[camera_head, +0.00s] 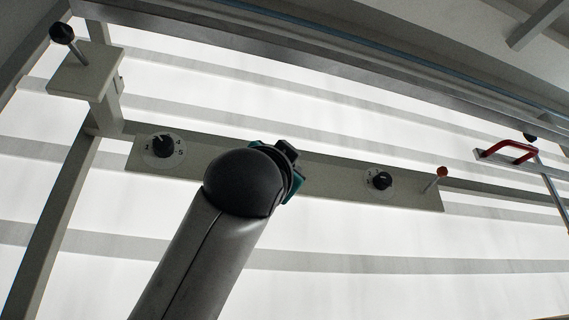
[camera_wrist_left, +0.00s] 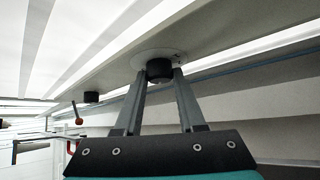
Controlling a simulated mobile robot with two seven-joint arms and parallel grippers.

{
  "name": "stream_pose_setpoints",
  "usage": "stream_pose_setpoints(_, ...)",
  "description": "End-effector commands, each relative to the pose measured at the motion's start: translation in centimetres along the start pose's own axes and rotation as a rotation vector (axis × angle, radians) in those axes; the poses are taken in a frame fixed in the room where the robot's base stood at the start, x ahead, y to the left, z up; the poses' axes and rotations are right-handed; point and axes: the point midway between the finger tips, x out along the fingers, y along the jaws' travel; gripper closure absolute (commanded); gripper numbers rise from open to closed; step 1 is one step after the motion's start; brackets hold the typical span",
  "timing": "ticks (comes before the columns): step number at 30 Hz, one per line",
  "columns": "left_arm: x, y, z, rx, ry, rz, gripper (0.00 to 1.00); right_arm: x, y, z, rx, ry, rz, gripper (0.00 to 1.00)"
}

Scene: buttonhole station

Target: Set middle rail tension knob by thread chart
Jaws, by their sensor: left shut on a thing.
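A pale rail (camera_head: 330,182) crosses the head view with black knobs on round dials. The left knob (camera_head: 163,146) has a numbered dial, with 4 and 5 legible. The right knob (camera_head: 380,180) sits near the rail's right end. The middle stretch is hidden behind my left arm and gripper (camera_head: 287,158). In the left wrist view my left gripper (camera_wrist_left: 160,80) is shut on the middle knob (camera_wrist_left: 160,70), one finger on each side. Its pale dial (camera_wrist_left: 146,57) shows behind, but its marks and the pointer are unreadable. No thread chart is recognisable.
An orange-tipped peg (camera_head: 442,172) stands at the rail's right end. A red handle (camera_head: 510,148) is farther right. A black ball knob (camera_head: 62,33) tops a bracket at upper left. A long metal beam (camera_head: 300,55) runs above the rail.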

Motion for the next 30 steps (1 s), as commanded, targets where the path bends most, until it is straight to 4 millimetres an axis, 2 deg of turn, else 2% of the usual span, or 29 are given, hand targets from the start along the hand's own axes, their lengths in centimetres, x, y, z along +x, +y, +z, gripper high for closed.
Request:
stream_pose_setpoints(3, 0.0, 0.1, 0.1, 0.000, -0.003, 0.003, 1.00, 0.0, 0.0, 0.0, 0.000, 0.000, 0.000, 1.00)
stream_pose_setpoints(4, 0.0, 0.1, 0.1, 0.001, -0.003, 0.003, 0.58, 0.0, 0.0, 0.0, 0.000, 0.000, 0.000, 1.00)
stream_pose_setpoints(11, 0.0, 0.1, 0.1, 0.001, -0.002, 0.002, 0.32, 0.0, 0.0, 0.0, 0.000, 0.000, -0.001, 1.00)
stream_pose_setpoints(22, -0.4, 0.1, 0.1, 0.001, 0.000, 0.000, 0.31, 0.4, -0.1, 0.0, -0.001, 0.000, -0.001, 1.00)
stream_pose_setpoints(30, -3.1, 0.2, 0.2, 0.001, 0.002, 0.000, 0.31, 3.1, -0.1, 0.3, -0.001, 0.000, -0.001, 1.00)
